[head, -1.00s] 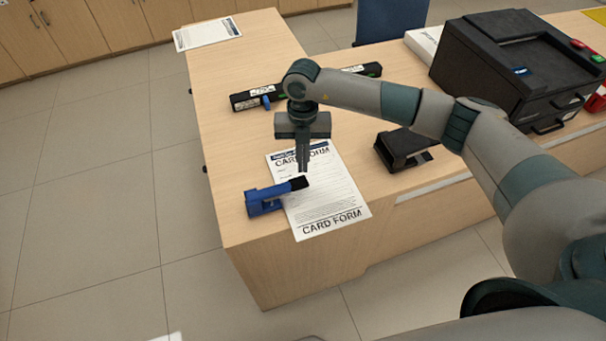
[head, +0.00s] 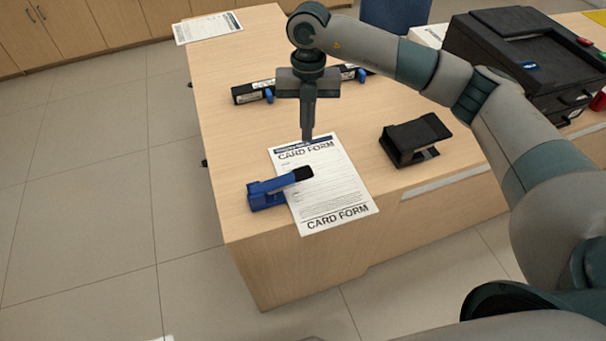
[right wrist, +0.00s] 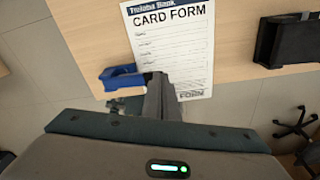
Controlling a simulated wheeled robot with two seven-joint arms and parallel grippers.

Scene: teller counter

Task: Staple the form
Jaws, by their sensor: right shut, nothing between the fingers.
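The white card form (head: 335,190) lies flat on the wooden counter near its front left corner; it also shows in the right wrist view (right wrist: 175,45). A blue stapler (head: 268,193) with a black tip lies at the form's left edge, its tip over the paper. The stapler's blue body shows in the right wrist view (right wrist: 122,79), partly hidden by my fingers. My right gripper (head: 308,138) is shut and empty, pointing down above the form's top edge, apart from the stapler. My left gripper is not in view.
A black device (head: 416,140) sits right of the form. A long black bar (head: 255,91) with labels lies behind my gripper. Another paper (head: 208,28) lies at the far left end. A black printer-like machine (head: 530,60) stands at the right.

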